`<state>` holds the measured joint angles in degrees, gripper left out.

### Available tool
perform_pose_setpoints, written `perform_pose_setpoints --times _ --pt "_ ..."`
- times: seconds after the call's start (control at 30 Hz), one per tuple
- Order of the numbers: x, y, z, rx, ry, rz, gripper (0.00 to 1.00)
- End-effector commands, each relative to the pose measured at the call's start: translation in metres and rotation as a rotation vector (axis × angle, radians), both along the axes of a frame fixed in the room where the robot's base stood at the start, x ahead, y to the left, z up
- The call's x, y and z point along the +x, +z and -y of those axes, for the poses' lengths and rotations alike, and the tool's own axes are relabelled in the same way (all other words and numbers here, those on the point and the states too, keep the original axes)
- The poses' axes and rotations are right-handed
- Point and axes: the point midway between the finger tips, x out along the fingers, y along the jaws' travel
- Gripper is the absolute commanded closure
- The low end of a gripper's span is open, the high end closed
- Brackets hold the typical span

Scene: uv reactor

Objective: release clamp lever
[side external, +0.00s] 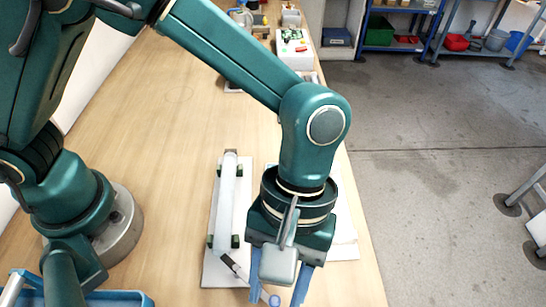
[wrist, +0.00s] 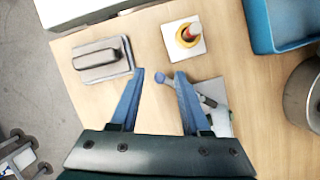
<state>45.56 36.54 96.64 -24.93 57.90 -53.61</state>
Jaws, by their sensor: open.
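The clamp lever has a thin grey-black arm (side external: 235,266) and a blue ball end (side external: 273,300). It sits at the near end of a pale tube (side external: 227,195) held by green brackets on a white plate (side external: 215,272). My gripper (side external: 279,297) points down over the lever's end, its two blue fingers apart. In the wrist view, my gripper (wrist: 160,74) is open, and the ball end (wrist: 160,77) shows between the fingertips, with visible gaps beside it. The dark lever arm (wrist: 208,101) is partly hidden behind the right finger.
In the wrist view, a grey block with a handle (wrist: 98,57) lies to the left, and an orange-tipped piece on a white square (wrist: 196,48) lies ahead. A blue tray (wrist: 262,28) is at upper right. A white-and-green box (side external: 293,47) stands far back; the wooden table (side external: 160,150) between is mostly clear.

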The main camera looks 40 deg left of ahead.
Motion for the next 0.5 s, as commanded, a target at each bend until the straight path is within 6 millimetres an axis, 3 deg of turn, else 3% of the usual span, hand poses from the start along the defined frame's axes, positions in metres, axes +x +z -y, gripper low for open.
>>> perform_pose_setpoints --times 0.23,0.27,0.37,0.5 --pt "-0.0002 -0.0013 0.0003 0.0 0.0 0.001 0.53" --pt "-0.0002 -0.0012 0.0003 0.0 0.0 0.001 0.61" --pt "-0.0001 -0.0011 0.0002 0.0 0.0 0.001 0.99" --pt "-0.0001 -0.001 0.0001 0.0 0.0 0.001 1.0"
